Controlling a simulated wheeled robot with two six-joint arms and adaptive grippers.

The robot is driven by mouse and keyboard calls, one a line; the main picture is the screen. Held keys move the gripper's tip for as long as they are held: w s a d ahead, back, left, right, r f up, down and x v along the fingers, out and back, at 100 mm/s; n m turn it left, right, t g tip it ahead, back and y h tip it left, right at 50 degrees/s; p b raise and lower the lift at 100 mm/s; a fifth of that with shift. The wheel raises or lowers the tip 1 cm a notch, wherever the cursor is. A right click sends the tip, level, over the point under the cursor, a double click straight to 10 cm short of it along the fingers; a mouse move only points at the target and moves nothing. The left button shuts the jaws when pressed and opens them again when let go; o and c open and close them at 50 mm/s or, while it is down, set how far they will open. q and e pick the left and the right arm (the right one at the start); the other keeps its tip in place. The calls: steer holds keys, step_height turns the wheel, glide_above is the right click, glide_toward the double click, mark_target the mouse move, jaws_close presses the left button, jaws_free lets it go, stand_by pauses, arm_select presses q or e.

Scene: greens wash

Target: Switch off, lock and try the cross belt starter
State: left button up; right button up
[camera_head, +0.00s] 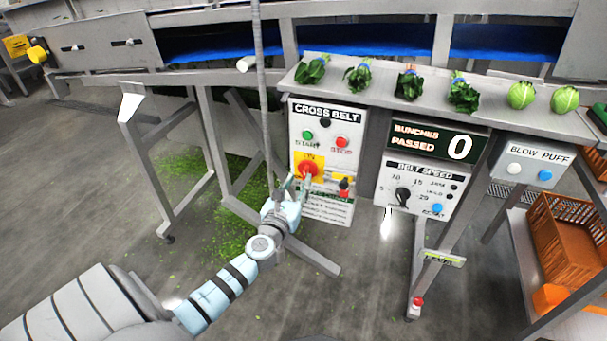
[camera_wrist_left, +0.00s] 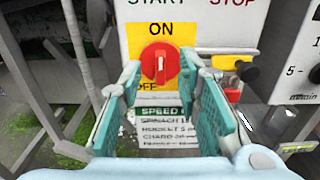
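The cross belt starter (camera_head: 325,113) is a pale box with a green START button (camera_head: 308,135) and a red STOP button (camera_head: 341,142). Its red rotary switch (camera_wrist_left: 160,63) sits on a yellow plate, with its handle upright towards ON; OFF is at lower left. My left gripper (camera_head: 295,184) is open in front of the switch. In the left wrist view its teal fingers stand apart on either side of the knob; I cannot tell whether they touch it. A red padlock-like piece (camera_wrist_left: 233,92) hangs by a yellow holder (camera_wrist_left: 226,63) right of the switch. My right gripper is out of view.
A belt speed panel (camera_head: 418,190) and a bunches counter (camera_head: 437,143) reading 0 stand to the right. Greens lie on the ledge (camera_head: 435,105) above. A blow puff box (camera_head: 532,165) and orange crates (camera_head: 567,250) are farther right. A grey cable or post passes left of the starter.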

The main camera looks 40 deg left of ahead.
mark_target(304, 172)
arm_select(q)
steer(key=b+x, duration=0.1)
steer(key=x, duration=0.4)
steer(key=shift+w, duration=0.15)
jaws_close()
